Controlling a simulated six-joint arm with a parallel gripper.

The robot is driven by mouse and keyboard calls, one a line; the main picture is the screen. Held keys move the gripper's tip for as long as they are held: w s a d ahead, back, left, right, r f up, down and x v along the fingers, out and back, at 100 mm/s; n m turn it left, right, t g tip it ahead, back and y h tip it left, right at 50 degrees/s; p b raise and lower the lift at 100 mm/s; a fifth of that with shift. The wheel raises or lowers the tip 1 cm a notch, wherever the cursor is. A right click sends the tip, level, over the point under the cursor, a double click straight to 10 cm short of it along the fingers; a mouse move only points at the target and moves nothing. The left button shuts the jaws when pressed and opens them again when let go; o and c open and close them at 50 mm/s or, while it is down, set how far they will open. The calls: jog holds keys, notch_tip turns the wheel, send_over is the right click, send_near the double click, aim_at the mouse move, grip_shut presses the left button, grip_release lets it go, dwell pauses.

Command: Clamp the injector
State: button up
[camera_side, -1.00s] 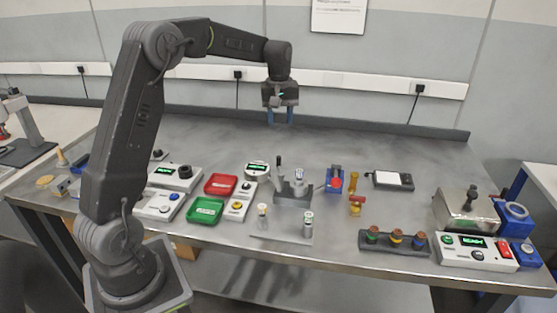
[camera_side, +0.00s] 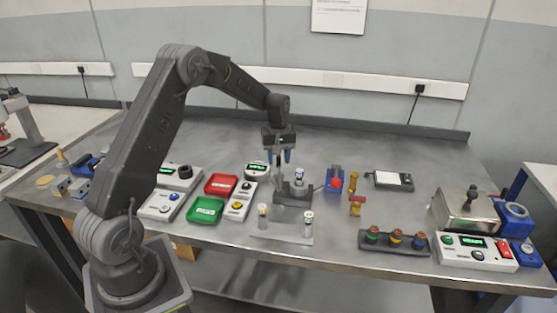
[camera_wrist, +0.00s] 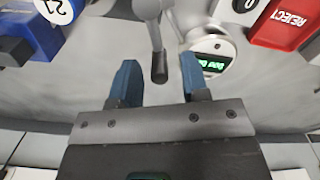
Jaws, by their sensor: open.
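The injector (camera_side: 299,177) appears to be the small upright silver piece with a blue band, standing in a grey clamp fixture (camera_side: 293,197) in the side view. The fixture's upright lever with a dark grip (camera_wrist: 159,68) shows in the wrist view between my finger tips, apart from both. My gripper (camera_side: 277,158) is above the left part of the fixture, open and empty; its blue fingers (camera_wrist: 158,80) point down beside the lever's grip. The lever's lower part is partly hidden behind the fingers in the side view.
A round gauge with a green readout (camera_side: 257,171) stands close to the left of the fixture. A blue stand with a red part (camera_side: 335,181) is to the right. Red tray (camera_side: 221,184) and green tray (camera_side: 206,209) lie further left. The table behind is clear.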

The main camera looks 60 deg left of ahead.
jog(key=shift+f, duration=0.5)
grip_shut()
